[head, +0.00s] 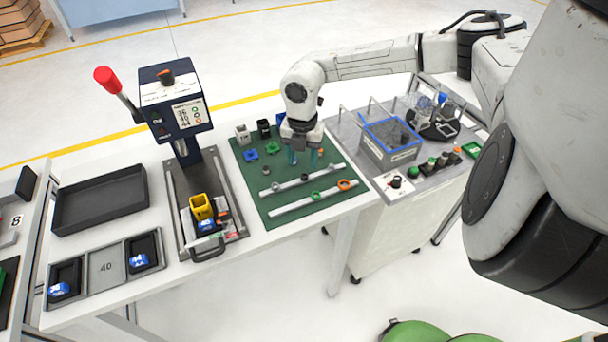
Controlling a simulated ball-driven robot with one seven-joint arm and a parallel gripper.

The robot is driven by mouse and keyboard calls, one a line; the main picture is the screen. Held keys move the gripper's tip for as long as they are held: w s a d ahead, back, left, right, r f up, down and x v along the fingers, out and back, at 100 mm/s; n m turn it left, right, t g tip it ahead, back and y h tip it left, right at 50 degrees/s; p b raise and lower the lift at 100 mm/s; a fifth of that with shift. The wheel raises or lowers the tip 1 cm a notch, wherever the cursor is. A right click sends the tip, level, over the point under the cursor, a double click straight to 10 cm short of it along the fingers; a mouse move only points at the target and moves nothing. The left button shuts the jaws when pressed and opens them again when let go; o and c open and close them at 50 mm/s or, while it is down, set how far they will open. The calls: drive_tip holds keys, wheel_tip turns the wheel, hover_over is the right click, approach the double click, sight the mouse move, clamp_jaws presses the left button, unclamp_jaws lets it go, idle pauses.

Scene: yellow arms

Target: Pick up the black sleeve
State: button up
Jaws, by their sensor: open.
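My gripper (303,158) points down over the back right part of the mat, to the right of and nearer than the black sleeve. Its jaws are open and apart from the black sleeve. Small parts show around the fingertips, and I cannot tell whether anything lies between them.
Blue (250,155) and green (272,147) parts lie in front of the sleeves. Two white rods (290,203) with rings cross the mat's front. A press (176,100) with a red-knobbed lever stands left. A blue-rimmed bin (390,143) stands on the cart at right.

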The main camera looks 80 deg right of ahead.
sight(304, 175)
drive_tip(key=shift+s+d+f+p, duration=0.1)
drive_tip(key=shift+f+p, duration=0.3)
drive_tip(key=shift+f, duration=0.95)
drive_tip(key=shift+s+d+f+p, duration=0.1)
drive_tip(key=shift+f+p, duration=0.3)
drive_tip(key=shift+f, duration=0.95)
drive_tip(key=shift+c, duration=0.3)
clamp_jaws()
